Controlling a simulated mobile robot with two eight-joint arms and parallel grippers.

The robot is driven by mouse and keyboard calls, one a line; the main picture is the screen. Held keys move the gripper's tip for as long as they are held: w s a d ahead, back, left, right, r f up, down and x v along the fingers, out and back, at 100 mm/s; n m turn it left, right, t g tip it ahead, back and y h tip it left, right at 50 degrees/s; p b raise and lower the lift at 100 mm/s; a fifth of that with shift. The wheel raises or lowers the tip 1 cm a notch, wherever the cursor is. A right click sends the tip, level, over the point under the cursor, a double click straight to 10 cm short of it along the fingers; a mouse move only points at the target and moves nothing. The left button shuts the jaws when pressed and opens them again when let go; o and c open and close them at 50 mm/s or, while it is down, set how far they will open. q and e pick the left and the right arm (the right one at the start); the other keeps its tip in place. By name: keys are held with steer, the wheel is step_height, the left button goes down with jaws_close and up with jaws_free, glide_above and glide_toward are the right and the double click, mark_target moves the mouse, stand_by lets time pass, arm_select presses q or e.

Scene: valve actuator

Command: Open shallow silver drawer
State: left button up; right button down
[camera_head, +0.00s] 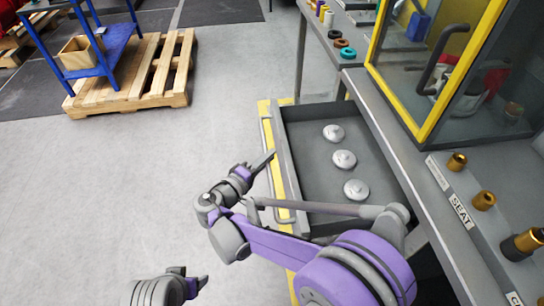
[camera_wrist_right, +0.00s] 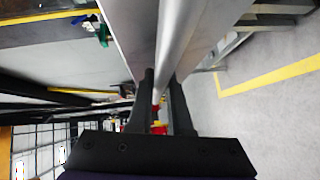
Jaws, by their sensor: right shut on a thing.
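The shallow silver drawer (camera_head: 287,165) stands pulled out from under the grey workbench in the head view. Three round silver discs (camera_head: 344,159) lie in a row on its dark floor. My right gripper (camera_head: 268,157) is at the drawer's front, by the pale bar handle (camera_head: 266,135). In the right wrist view, the fingers of the right gripper (camera_wrist_right: 160,88) are shut on the silver bar handle (camera_wrist_right: 175,45), one on each side. My left gripper (camera_head: 202,284) is low in the head view, apart from the drawer; its finger gap is unclear.
The workbench (camera_head: 400,145) carries a yellow-framed glass cabinet (camera_head: 435,85) and brass fittings (camera_head: 484,200) beside a "SEAT" label. A wooden pallet (camera_head: 130,75) and blue stand (camera_head: 100,60) are at the far left. The floor left of the drawer is clear.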

steer(key=c, duration=0.8)
jaws_free()
steer(key=shift+c, duration=0.2)
